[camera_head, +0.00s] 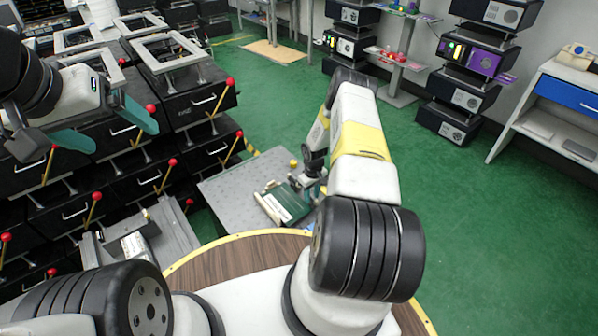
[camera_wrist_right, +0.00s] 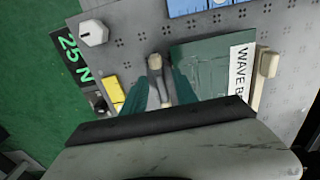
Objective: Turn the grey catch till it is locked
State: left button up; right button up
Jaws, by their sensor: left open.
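A grey catch with a pale rounded end (camera_wrist_right: 155,63) shows in the right wrist view, between the two teal fingers of my right gripper (camera_wrist_right: 158,86). The fingers stand on either side of it; I cannot tell whether they press on it. In the head view my right gripper (camera_head: 314,186) is down at the grey panel (camera_head: 232,192), beside a green plate with a white label (camera_head: 283,204), and the catch is hidden there. My left gripper (camera_head: 104,128) is open and empty, its teal fingers wide apart above the black drawer units at the left.
Black drawer units (camera_head: 196,103) with red-knobbed levers (camera_head: 238,134) fill the left. On the panel, the wrist view shows a white knob (camera_wrist_right: 93,33), a yellow block (camera_wrist_right: 115,91), a blue plate (camera_wrist_right: 190,6) and a beige piece (camera_wrist_right: 267,64).

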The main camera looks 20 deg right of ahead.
grip_shut()
jog(key=shift+m, duration=0.3)
jog(key=m, duration=0.3)
jog(key=shift+m, duration=0.4)
jog(key=m, duration=0.9)
jog(key=shift+m, duration=2.2)
